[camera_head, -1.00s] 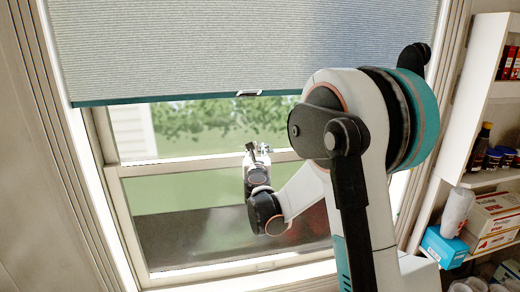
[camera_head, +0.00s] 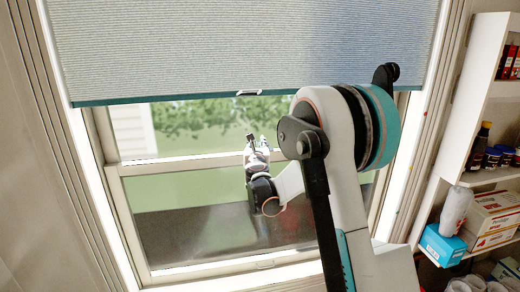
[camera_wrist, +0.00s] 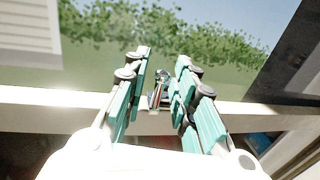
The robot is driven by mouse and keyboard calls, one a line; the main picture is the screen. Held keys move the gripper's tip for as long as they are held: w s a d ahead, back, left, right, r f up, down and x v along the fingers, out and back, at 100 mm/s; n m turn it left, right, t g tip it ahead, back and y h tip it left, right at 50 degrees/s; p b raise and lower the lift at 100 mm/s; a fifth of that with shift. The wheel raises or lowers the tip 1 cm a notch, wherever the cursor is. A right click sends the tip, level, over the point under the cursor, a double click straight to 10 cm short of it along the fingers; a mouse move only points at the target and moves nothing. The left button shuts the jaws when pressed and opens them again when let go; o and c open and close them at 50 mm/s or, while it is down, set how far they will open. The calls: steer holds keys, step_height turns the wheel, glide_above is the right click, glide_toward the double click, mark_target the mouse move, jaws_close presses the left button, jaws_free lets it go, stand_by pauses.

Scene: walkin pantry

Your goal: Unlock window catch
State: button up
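The window catch (camera_wrist: 160,92) is a small metallic piece on the white meeting rail (camera_wrist: 60,97) of the window. In the wrist view it shows between the two teal-padded fingers of my gripper (camera_wrist: 163,62), which is open. A gap shows between the fingers, and I cannot tell whether either one touches the catch. In the head view my gripper (camera_head: 257,141) is at the middle rail, and the catch cannot be made out clearly behind it.
A grey pleated blind (camera_head: 240,45) with a teal bottom bar hangs over the upper window. The lower pane (camera_head: 180,235) is below the rail. White shelves (camera_head: 465,110) with jars, boxes and a blue tissue box (camera_head: 442,245) stand at the right.

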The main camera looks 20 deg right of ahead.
steer(key=c, duration=0.4)
steer(key=shift+o, duration=0.2)
steer(key=shift+s+d, duration=0.15)
steer(key=shift+s, duration=0.15)
steer(key=shift+s+d, duration=0.1)
steer(key=shift+s, duration=0.2)
